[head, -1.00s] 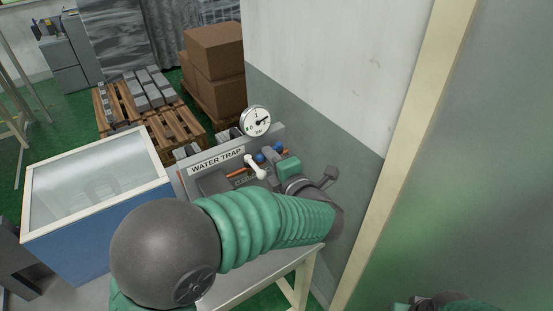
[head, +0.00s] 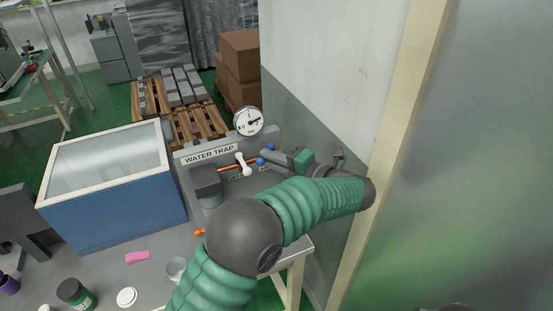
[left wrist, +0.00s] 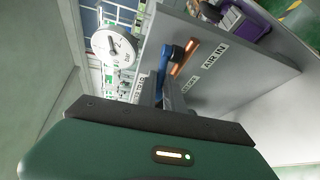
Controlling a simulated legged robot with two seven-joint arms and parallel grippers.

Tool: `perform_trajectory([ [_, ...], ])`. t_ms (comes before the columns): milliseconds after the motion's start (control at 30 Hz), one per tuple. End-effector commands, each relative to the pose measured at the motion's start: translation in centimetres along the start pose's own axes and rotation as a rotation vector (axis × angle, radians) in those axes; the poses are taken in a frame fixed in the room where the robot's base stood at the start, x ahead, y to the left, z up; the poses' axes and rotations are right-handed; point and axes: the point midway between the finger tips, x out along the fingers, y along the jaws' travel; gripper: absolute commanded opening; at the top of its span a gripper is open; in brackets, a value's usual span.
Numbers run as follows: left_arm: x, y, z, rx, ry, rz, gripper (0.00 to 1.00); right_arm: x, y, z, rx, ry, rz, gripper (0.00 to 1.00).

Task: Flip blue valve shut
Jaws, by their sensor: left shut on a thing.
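The blue valve (head: 261,161) sits on a copper pipe on the grey water trap panel, just right of a white lever (head: 243,163). In the left wrist view its blue handle (left wrist: 163,66) runs lengthwise between my fingers, its upper end by a copper pipe (left wrist: 187,57). My left gripper (head: 266,154) reaches it from the right and is shut on the blue handle; the left wrist view also shows the fingers (left wrist: 161,88) there. The fingers partly hide the handle. My right gripper is not in view.
A round gauge (head: 248,121) stands above the panel, behind the valve. A blue box with a clear lid (head: 118,205) is at left. A wall and cream post (head: 375,150) stand close on the right.

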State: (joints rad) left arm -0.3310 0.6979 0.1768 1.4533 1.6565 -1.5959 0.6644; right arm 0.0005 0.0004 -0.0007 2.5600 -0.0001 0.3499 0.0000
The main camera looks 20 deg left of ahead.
Motion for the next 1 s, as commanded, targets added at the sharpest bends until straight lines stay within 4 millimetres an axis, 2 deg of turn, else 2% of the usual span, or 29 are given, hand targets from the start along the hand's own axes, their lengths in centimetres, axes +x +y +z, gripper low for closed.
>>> perform_trajectory([
  [33,-0.12,-0.89,-0.24,0.008,0.016,-0.016,0.0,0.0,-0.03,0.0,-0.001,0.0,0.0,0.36],
  [1000,-0.33,-0.97,-0.01,0.004,0.058,-0.008,0.0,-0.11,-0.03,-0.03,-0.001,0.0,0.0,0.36],
])
